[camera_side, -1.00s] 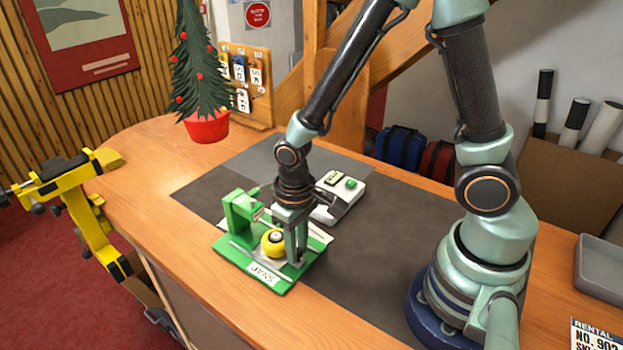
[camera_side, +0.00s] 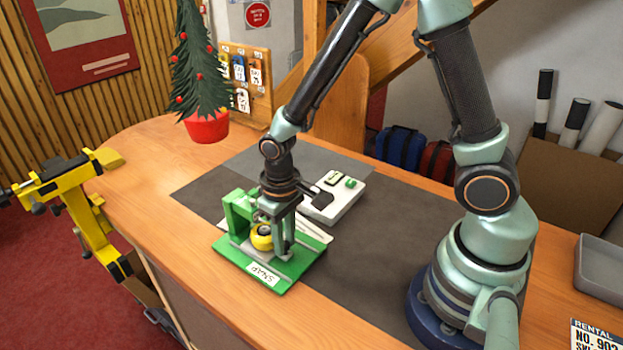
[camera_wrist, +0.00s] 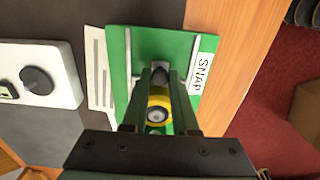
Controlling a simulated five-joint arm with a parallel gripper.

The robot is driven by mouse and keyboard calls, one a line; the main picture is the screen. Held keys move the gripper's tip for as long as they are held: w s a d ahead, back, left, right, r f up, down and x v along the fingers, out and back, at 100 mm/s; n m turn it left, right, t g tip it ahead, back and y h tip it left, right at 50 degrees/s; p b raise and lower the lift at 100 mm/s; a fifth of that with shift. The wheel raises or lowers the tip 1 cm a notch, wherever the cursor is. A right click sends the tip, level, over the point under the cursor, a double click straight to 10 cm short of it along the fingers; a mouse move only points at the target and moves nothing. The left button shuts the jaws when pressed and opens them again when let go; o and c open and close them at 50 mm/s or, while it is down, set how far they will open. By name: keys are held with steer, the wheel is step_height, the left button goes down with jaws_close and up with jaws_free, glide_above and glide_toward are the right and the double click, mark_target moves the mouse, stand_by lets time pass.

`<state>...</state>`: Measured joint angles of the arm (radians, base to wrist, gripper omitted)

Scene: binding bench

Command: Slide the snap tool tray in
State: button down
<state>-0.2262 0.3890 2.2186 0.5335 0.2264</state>
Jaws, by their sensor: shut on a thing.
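The green snap fixture (camera_side: 293,272) with the SNAP label lies on the dark mat near the bench's front edge. Its green upright frame (camera_side: 238,207) stands at the left. The grey tool tray (camera_side: 241,247) lies low on the base at that frame, with a round yellow-and-black part (camera_side: 261,241) on it. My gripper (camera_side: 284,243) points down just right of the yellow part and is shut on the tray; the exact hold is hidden. In the wrist view, the fingers (camera_wrist: 160,76) flank the yellow part (camera_wrist: 157,112) over the green base (camera_wrist: 147,42).
A white box with a dark knob and green button (camera_side: 343,196) stands behind the fixture. A white sheet (camera_wrist: 98,68) lies beside the base. A small tree in a red pot (camera_side: 206,127) is at the back left. A yellow-and-black clamp stand (camera_side: 88,200) is off the left edge.

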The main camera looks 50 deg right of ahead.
steer(key=c, duration=1)
jaws_free()
steer(key=shift+o, duration=0.2)
step_height(320, 180, up, 10)
